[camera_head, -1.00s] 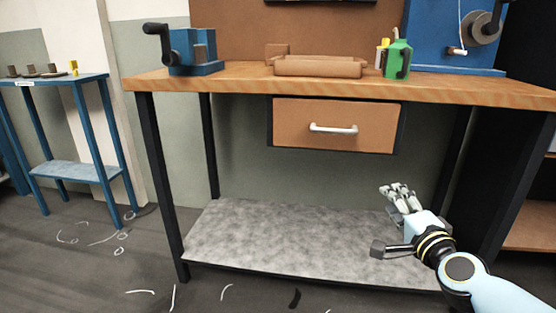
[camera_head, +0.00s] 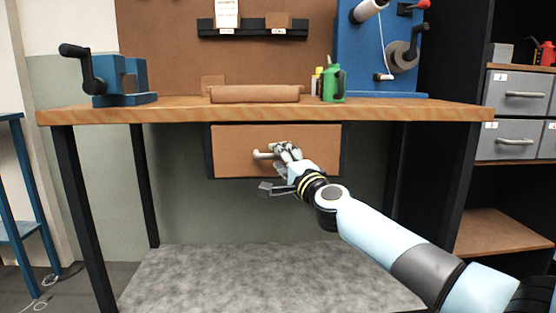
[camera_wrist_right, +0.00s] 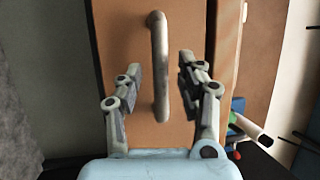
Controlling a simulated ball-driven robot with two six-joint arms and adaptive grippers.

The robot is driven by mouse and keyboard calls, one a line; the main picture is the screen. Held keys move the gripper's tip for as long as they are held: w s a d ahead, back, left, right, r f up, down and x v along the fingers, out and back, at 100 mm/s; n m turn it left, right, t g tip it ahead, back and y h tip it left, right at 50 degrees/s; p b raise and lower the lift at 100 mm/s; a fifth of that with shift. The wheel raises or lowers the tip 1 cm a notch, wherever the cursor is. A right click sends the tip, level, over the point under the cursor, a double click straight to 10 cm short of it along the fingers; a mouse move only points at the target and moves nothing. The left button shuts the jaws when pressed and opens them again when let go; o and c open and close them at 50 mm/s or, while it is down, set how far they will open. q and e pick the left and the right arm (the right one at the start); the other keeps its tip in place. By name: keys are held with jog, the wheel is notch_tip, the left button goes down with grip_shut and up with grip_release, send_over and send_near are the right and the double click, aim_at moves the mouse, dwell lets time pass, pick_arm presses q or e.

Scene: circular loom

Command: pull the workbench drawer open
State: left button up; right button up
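The workbench drawer (camera_head: 235,140) is a tan wooden front in a dark frame under the benchtop, and it looks shut. Its pale bar handle (camera_head: 262,154) is partly hidden by my right gripper (camera_head: 275,168) in the head view. In the right wrist view the handle (camera_wrist_right: 160,65) stands upright in the picture between the two spread fingers of my right gripper (camera_wrist_right: 155,85). The fingers are open, with a gap to the handle on both sides. The drawer front (camera_wrist_right: 125,50) fills the middle behind them. My left gripper is not in view.
The wooden benchtop (camera_head: 180,108) carries a blue vise (camera_head: 122,88), a brown roll (camera_head: 255,94) and a green can (camera_head: 333,85). A grey lower shelf (camera_head: 260,275) lies beneath. Grey drawers (camera_head: 515,140) stand at the right.

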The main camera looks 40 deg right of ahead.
jog(key=shift+w+d+r, duration=0.1)
jog(key=shift+w, duration=0.6)
grip_shut()
